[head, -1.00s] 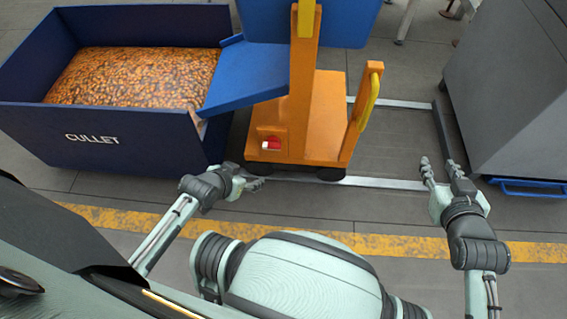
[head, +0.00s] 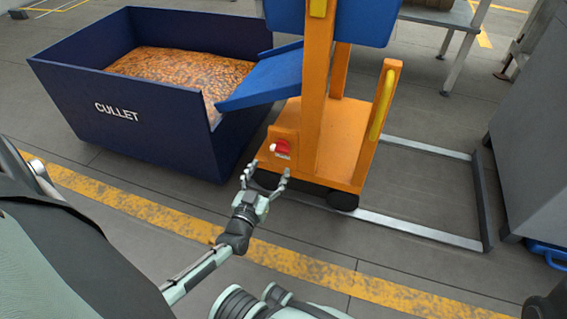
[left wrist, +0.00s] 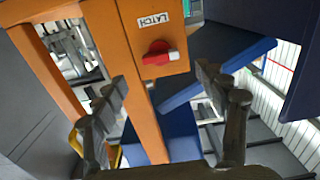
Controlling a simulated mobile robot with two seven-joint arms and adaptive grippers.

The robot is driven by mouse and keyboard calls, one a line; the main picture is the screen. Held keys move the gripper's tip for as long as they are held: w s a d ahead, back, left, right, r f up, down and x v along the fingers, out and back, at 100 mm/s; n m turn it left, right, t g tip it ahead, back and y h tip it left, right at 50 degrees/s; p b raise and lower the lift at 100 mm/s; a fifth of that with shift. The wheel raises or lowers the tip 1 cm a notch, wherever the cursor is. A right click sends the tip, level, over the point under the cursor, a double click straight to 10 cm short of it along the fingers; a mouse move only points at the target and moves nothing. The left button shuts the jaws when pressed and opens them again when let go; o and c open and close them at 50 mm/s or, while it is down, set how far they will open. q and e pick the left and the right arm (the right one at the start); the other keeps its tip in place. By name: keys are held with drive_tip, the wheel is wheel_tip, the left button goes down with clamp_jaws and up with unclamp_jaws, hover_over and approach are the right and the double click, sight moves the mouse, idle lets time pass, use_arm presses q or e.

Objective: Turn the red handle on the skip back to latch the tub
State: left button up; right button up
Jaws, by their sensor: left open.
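The red handle (head: 281,147) is on the front of the orange skip frame (head: 312,130), low down; its pale tip shows. In the left wrist view the red handle (left wrist: 157,55) lies roughly crosswise on an orange plate, white tip to the right, near a LATCH label (left wrist: 153,20). The blue tub (head: 375,22) is at the top of the frame, partly cut off, with a blue chute (head: 262,78) sloping to the left. My left gripper (head: 267,176) is open and empty, just below and in front of the handle, apart from it. My right gripper is out of view.
A navy CULLET bin (head: 150,140) full of amber pieces stands left of the skip. A yellow grip (head: 382,105) is on the orange post at right. A floor frame (head: 420,225) lies right of the skip, with a grey cabinet (head: 530,150) beyond. Floor in front is clear.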

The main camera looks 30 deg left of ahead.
sight(279, 151)
use_arm(q)
drive_tip(key=b+x, duration=0.2)
drive_tip(key=x, duration=0.5)
drive_tip(key=shift+w+a, duration=0.1)
drive_tip(key=shift+w, duration=0.15)
drive_tip(key=c, duration=1.1)
